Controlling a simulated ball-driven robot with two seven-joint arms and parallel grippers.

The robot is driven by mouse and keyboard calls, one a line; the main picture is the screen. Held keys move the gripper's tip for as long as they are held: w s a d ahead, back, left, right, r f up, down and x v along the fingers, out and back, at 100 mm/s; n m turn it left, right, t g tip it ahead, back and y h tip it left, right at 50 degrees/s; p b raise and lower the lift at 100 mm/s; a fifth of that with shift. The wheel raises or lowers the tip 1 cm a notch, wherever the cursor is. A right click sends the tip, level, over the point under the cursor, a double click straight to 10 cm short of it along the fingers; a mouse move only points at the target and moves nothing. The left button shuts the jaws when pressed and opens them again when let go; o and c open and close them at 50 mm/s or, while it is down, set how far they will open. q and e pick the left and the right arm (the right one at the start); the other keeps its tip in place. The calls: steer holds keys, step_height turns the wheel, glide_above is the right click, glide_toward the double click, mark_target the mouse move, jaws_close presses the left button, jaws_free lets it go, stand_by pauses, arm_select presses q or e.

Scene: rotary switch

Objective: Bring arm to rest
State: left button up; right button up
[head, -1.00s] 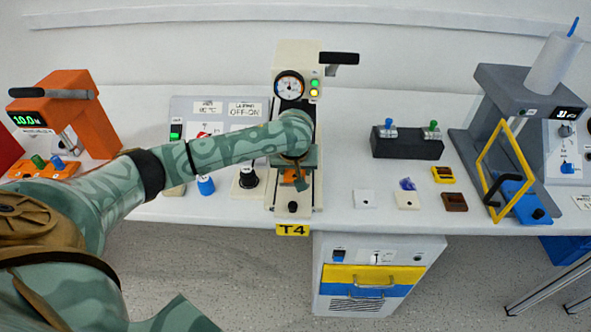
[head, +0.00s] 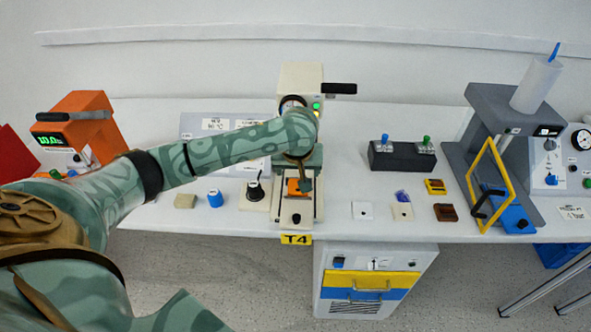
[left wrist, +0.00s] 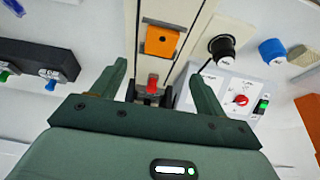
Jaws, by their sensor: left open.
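My left arm reaches in from the left, and its gripper (head: 299,178) hangs in front of the T4 press (head: 301,75). In the left wrist view the two fingers (left wrist: 158,92) are apart, with nothing held between them. A small red part (left wrist: 153,82) of the press shows between them, and an orange block (left wrist: 161,41) lies beyond. A black rotary knob (head: 255,189) stands on a white base left of the press; it also shows in the left wrist view (left wrist: 222,48). A panel with a red knob (left wrist: 241,100) is there too; in the head view my arm partly covers this panel.
A blue knob (head: 215,198) stands left of the black knob. An orange press (head: 88,117) is at the left. A black two-knob box (head: 402,156), small blocks and a grey machine with a yellow frame (head: 488,178) are at the right. A drawer cabinet (head: 375,280) is below.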

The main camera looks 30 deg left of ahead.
arm_select(q)
steer(key=shift+p+v, duration=0.35)
steer(key=shift+v, duration=0.65)
